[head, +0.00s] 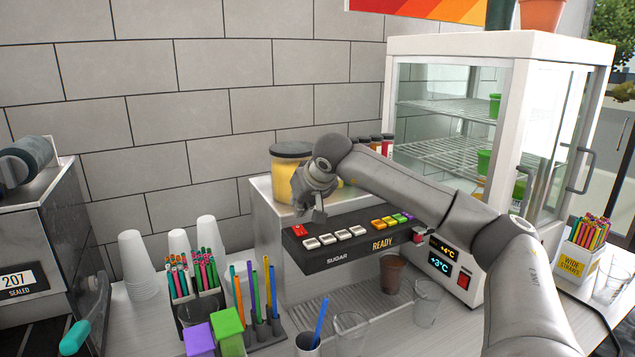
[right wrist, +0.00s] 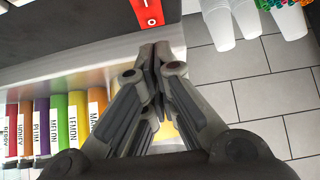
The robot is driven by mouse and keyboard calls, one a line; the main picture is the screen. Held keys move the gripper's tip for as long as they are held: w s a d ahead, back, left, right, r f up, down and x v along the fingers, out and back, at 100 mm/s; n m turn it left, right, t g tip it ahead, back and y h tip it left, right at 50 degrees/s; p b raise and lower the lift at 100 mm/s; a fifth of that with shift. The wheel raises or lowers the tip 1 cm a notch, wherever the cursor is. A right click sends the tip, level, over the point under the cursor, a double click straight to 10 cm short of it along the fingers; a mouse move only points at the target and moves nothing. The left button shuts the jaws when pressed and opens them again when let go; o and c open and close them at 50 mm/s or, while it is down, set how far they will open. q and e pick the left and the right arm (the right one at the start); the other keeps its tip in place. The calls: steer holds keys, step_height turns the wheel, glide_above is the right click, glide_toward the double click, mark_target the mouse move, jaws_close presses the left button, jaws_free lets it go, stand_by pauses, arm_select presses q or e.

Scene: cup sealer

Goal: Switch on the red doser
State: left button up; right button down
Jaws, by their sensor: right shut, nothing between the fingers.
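The doser (head: 285,265) is a grey counter machine with a black front panel of buttons. The panel reads SUGAR and READY. A red rocker switch (head: 299,230) sits at the panel's left end. It also shows in the right wrist view (right wrist: 147,12), marked I and O. My right gripper (head: 319,213) is shut and empty. In the head view it is just right of the red switch and above the panel. In the right wrist view its closed tips (right wrist: 154,50) point toward the switch, with a gap in the picture between them. My left gripper is not in view.
A yellow tub (head: 287,170) stands on the machine behind my gripper. Labelled syrup bottles (right wrist: 77,120) line up nearby. A glass display fridge (head: 500,45) is at right. Cups (head: 136,262), straws and markers crowd the counter at left. A brown cup (head: 392,272) stands below the panel.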

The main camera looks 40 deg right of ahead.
steer(key=s+f+b+v, duration=0.1)
steer(key=b+v, duration=0.3)
steer(key=v, duration=0.6)
steer(key=shift+r, duration=0.15)
steer(key=shift+a, duration=0.15)
